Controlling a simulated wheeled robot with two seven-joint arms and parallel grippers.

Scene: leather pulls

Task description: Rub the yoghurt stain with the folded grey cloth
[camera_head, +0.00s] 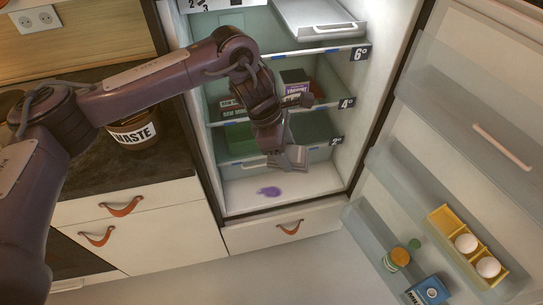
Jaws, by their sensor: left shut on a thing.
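The yoghurt stain (268,191) is a small purple smear on the white floor of the open fridge. My left arm reaches in from the left, and its gripper (281,150) points down inside the fridge. It is shut on the folded grey cloth (292,158), which appears to be held above and slightly right of the stain in the picture, apart from it. The gripper hides part of the cloth. My right gripper is out of view.
Glass shelves above hold a yoghurt box (295,86) and dark packs (231,107). The open door (480,120) at right carries eggs (466,243), a jar (398,258) and a blue carton (428,291). The fridge floor around the stain is clear.

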